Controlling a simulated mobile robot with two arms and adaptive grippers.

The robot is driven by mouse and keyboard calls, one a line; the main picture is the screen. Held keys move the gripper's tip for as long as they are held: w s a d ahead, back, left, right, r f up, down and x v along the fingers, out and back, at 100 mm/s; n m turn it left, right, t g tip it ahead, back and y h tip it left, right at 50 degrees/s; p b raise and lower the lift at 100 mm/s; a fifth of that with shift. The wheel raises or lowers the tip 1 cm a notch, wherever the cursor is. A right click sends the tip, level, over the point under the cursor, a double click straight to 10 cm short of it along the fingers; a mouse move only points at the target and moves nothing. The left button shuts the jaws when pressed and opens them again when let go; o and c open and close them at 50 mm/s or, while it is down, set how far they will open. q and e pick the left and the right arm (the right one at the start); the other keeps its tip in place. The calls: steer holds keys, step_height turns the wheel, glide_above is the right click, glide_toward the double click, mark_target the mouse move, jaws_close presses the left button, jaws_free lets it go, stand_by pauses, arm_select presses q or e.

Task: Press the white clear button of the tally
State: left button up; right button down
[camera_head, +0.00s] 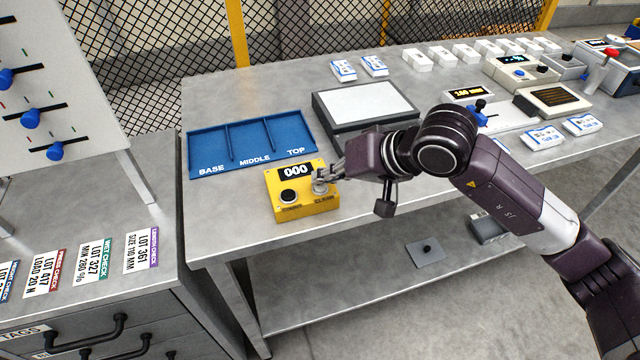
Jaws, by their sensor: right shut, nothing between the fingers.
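The tally is a yellow box (303,205) near the front left of the steel table. Its display (296,171) reads 000. A black button (289,197) labelled COUNT sits on its left side. The white clear button (320,187) sits on its right side, partly hidden by my right gripper. My right gripper (325,180) is shut and empty, with its fingertips at or just above the clear button. I cannot tell whether they touch it. My left gripper is not in view.
A blue tray (192,160) marked BASE, MIDDLE and TOP lies behind the tally. Several white boxes line the table's back. A cabinet (150,300) with tags stands at the left; a slider panel rises above it.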

mark_target(324, 187)
steer(key=shift+r, duration=0.5)
steer(key=shift+r, duration=0.1)
steer(key=shift+r+p, duration=0.75)
steer(key=shift+r, duration=1.65)
